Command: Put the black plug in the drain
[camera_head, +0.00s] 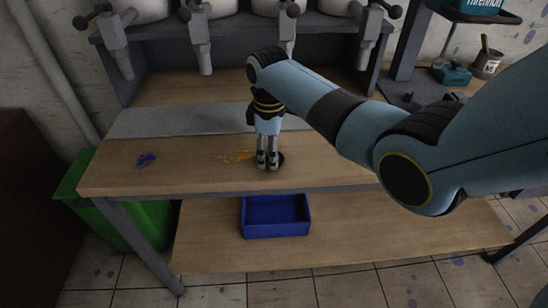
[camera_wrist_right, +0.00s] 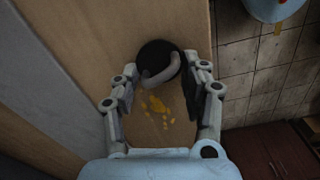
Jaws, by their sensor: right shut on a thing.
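The black plug (camera_wrist_right: 150,50) shows in the right wrist view as a round black disc with a grey curved handle (camera_wrist_right: 162,70). In the head view only its dark edge (camera_head: 281,157) shows beside the fingertips. My right gripper (camera_head: 268,165) points down at the wooden table near its front edge, shut on the plug. In the right wrist view its fingers (camera_wrist_right: 160,82) stand either side of the handle. My left gripper is not in view. I cannot make out a drain in either view.
The wooden table (camera_head: 195,165) has a yellow splash (camera_head: 238,156), a blue splash (camera_head: 146,159) and a grey strip (camera_head: 170,121). A blue tray (camera_head: 275,232) is on the lower shelf. A green bin (camera_head: 75,180) stands left. Dispensers with nozzles (camera_head: 202,55) hang at the back.

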